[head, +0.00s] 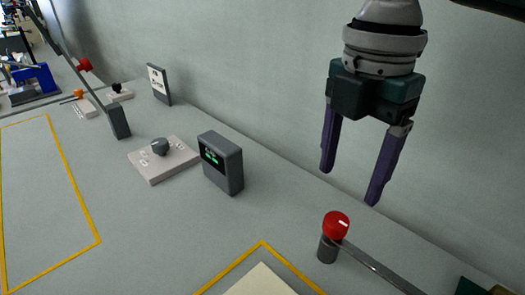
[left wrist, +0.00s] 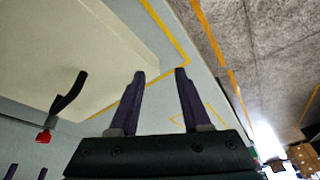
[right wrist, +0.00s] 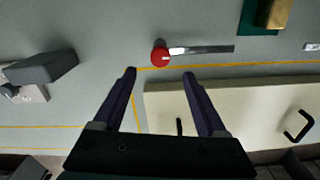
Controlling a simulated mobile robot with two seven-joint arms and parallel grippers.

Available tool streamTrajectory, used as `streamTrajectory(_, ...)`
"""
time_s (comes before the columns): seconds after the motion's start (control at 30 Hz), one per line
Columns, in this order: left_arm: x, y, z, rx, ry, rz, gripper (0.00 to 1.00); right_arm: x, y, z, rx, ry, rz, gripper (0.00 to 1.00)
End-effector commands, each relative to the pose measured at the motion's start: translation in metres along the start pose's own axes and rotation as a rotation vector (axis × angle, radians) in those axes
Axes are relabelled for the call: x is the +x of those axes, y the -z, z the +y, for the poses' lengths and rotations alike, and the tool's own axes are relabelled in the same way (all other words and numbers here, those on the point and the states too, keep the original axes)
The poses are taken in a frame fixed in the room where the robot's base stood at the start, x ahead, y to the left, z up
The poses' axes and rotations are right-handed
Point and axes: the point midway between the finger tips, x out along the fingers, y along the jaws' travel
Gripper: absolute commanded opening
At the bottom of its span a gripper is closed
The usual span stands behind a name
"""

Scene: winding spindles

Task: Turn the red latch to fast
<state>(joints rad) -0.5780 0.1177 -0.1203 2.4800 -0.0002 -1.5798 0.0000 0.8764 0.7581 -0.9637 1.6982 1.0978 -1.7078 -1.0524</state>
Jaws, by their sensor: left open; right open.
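A red round knob with a white mark (head: 336,224) sits on a dark post, with a long flat metal bar (head: 378,268) running from it to the lower right. I take it for the red latch; no label shows beside it. In the right wrist view the knob (right wrist: 160,57) lies just beyond my fingertips, with the bar pointing right. My right gripper (head: 350,187) is open and empty, above the knob and apart from it. My left gripper (left wrist: 160,72) is open and empty over a cream board (left wrist: 70,40); it is out of the head view.
A display box with green text (head: 222,162) stands left of the knob. Beyond it is a pale plate with a grey dial (head: 160,147). Another red knob (head: 84,65) is far left. A green block (right wrist: 255,18) lies past the bar. The wall is close behind.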

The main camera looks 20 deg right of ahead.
Motion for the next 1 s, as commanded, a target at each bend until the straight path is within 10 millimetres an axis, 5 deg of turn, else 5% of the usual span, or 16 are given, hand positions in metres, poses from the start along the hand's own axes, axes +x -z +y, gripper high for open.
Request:
streamTrajectory(0.4,0.011,-0.004,0.000,0.000,0.002,-0.002,0.47,0.072,0.001,-0.001,0.000,0.001,0.000,0.74)
streamTrajectory(0.8,0.012,-0.005,-0.001,0.003,0.003,-0.003,0.47,0.080,0.001,0.000,0.000,-0.001,0.000,0.73)
streamTrajectory(1.0,0.012,-0.005,-0.001,0.003,0.003,-0.003,0.47,0.080,0.001,0.000,0.000,-0.001,0.000,0.51)
